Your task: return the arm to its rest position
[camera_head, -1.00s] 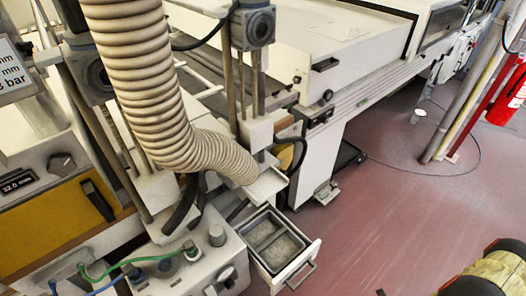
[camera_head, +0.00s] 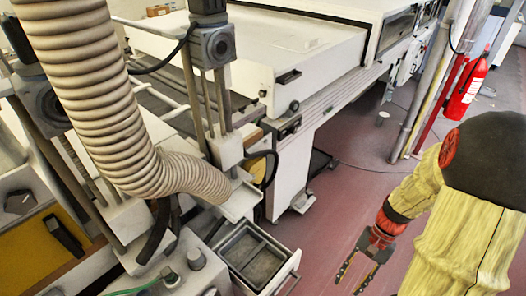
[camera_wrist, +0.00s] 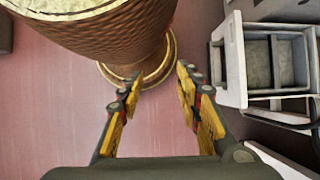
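My gripper (camera_head: 357,272) hangs at the end of my yellow-sleeved arm at the lower right of the head view, over the red floor. In the wrist view my gripper (camera_wrist: 156,98) has its two yellow-and-black fingers spread apart. Nothing is held between them. The fingers point down over bare floor and part of my own body. The arm is bent, with its dark upper part at the right edge of the head view.
An open drawer (camera_head: 284,278) with grey trays sticks out left of my gripper; it also shows in the wrist view (camera_wrist: 237,62). A ribbed hose (camera_head: 95,90) and machine stand at left. A fire extinguisher (camera_head: 465,88) and pipes stand behind my arm. Floor between is clear.

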